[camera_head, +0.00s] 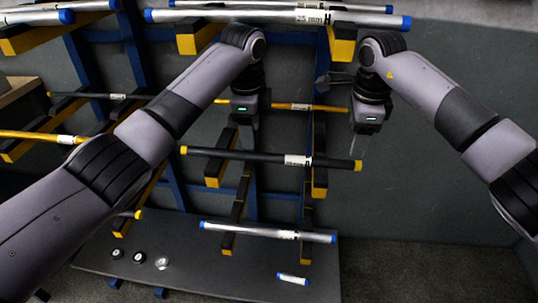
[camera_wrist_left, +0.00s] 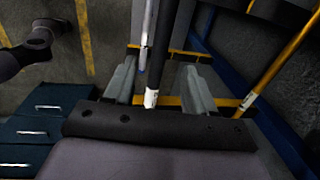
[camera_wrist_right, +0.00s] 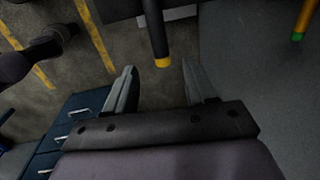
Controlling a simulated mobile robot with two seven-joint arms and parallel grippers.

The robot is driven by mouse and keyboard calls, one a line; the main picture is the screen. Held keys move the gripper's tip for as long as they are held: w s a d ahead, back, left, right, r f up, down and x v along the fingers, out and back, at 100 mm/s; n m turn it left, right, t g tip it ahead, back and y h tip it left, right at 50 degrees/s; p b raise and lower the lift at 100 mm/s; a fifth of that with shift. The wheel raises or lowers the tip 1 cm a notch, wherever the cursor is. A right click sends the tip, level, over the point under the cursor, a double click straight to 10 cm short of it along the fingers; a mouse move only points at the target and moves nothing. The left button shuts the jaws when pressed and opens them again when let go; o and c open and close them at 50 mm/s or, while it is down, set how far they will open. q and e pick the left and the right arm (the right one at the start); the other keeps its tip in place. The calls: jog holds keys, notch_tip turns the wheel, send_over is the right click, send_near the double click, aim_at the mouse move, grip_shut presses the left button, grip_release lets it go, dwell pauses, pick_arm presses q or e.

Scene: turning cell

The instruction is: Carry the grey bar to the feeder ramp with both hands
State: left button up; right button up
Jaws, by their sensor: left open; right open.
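The dark grey bar (camera_head: 255,157) with yellow ends and a white label lies across two rack arms in mid-view. My left gripper (camera_head: 245,122) is open behind and above its middle part. In the left wrist view the bar's label (camera_wrist_left: 151,98) shows between the spread fingers (camera_wrist_left: 158,88). My right gripper (camera_head: 361,143) is open near the bar's right end. In the right wrist view the bar's yellow end (camera_wrist_right: 162,62) lies ahead of the open fingers (camera_wrist_right: 162,85), with no visible contact. I cannot pick out the feeder ramp.
A silver bar with blue ends (camera_head: 265,232) lies on lower rack arms. More silver bars (camera_head: 290,16) lie above. A brass bar (camera_head: 290,106) lies behind my grippers. A dark low platform (camera_head: 205,268) holds small round pieces and a short silver piece (camera_head: 292,279).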

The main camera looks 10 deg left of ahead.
aim_at(253, 153)
pick_arm(q)
jog(key=shift+w+f, duration=0.15)
jog(key=shift+f, duration=1.05)
jog(key=shift+w+f, duration=0.2)
jog(key=shift+f, duration=0.95)
jog(key=shift+w+f, duration=0.15)
jog(key=shift+f, duration=1.05)
pick_arm(e)
jog(key=shift+w+f, duration=0.15)
jog(key=shift+f, duration=1.05)
jog(key=shift+w+f, duration=0.2)
jog(key=shift+f, duration=1)
jog(key=shift+w+f, duration=0.15)
jog(key=shift+f, duration=1.05)
pick_arm(q)
grip_shut()
pick_arm(e)
grip_shut()
jog(key=shift+r, duration=0.1)
pick_arm(q)
jog(key=shift+w+r, duration=0.1)
jog(key=shift+r, duration=0.15)
pick_arm(e)
jog(key=shift+w+r, duration=0.1)
jog(key=shift+r, duration=0.1)
